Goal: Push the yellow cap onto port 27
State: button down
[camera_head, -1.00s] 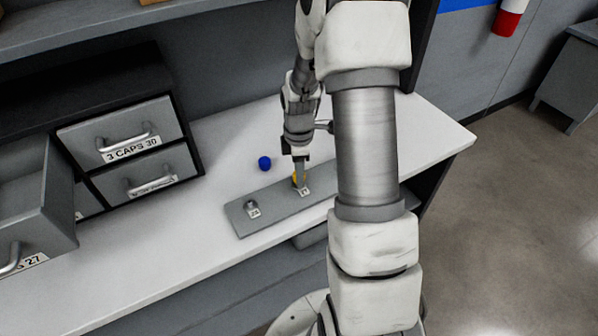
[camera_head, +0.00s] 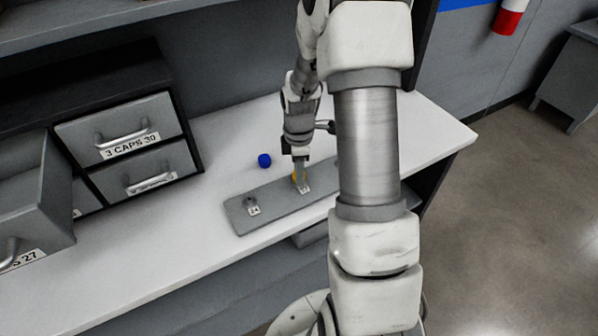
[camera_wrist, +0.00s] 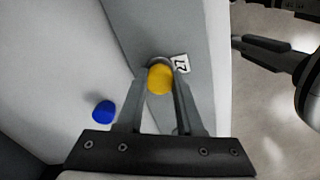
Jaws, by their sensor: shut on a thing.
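The yellow cap (camera_wrist: 160,80) is between the fingertips of my gripper (camera_wrist: 159,92), which is shut on it. In the wrist view it sits over port 27 (camera_wrist: 157,62), whose grey rim shows just behind it beside the label "27" (camera_wrist: 180,64). I cannot tell how far the cap is seated on the port. In the head view my gripper (camera_head: 301,172) points down at the grey plate (camera_head: 275,200), and only a sliver of the yellow cap (camera_head: 294,177) shows beside the fingers.
A blue cap (camera_head: 264,160) lies on the white worktop (camera_head: 225,150) behind the plate. Another port (camera_head: 249,201) with its own label stands at the plate's left end. A drawer cabinet (camera_head: 120,120) is at left, with an open drawer (camera_head: 30,200) jutting out. My arm hides the plate's right end.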

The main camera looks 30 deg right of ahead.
jog(key=shift+s+f, duration=0.15)
jog(key=shift+f, duration=0.35)
jog(key=c, duration=0.8)
grip_release()
jog(key=shift+o, duration=1.2)
jog(key=shift+c, duration=1)
jog(key=o, duration=0.5)
jog(key=shift+r, duration=0.2)
jog(key=shift+c, duration=0.2)
jog(key=shift+r+p, duration=2.45)
jog(key=shift+r, duration=1)
